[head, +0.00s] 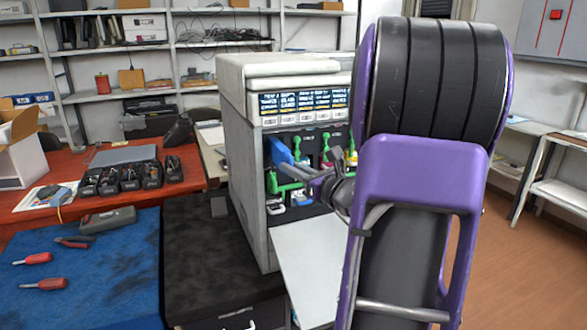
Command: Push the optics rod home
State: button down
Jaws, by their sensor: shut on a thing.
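A beige printer (245,150) stands on the dark bench with its front open to the right. Inside the bay are several coloured parts, among them green handles (326,150) and a blue part (281,154). My gripper (290,174) reaches into the bay from the right. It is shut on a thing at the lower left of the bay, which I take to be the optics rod. A green piece (288,187) shows just below the fingers. My arm hides the right side of the bay, and how far the rod is in cannot be told.
A pale open flap (312,262) hangs below the bay. Toner units (130,178) and a grey folder (122,155) lie on the red table. Pliers (75,242), red screwdrivers (45,284) and a grey case (108,219) lie on the blue mat (125,285). Shelves stand behind.

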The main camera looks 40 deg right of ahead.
aim_at(270, 148)
jog(key=w, duration=0.5)
jog(key=w+d, duration=0.1)
jog(key=w, duration=0.2)
jog(key=shift+w+f+b, duration=0.1)
jog(key=shift+b, duration=0.2)
jog(key=shift+w+d, duration=0.2)
jog(key=shift+w, duration=0.45)
jog(key=shift+w+d, duration=0.15)
jog(key=shift+w, duration=0.5)
jog(key=c, duration=0.8)
grip_release()
jog(key=shift+r, duration=0.25)
jog(key=shift+d+r, duration=0.1)
jog(key=shift+d, duration=0.05)
jog(key=shift+c, duration=1.2)
jog(key=o, duration=0.5)
jog(key=shift+s, duration=0.1)
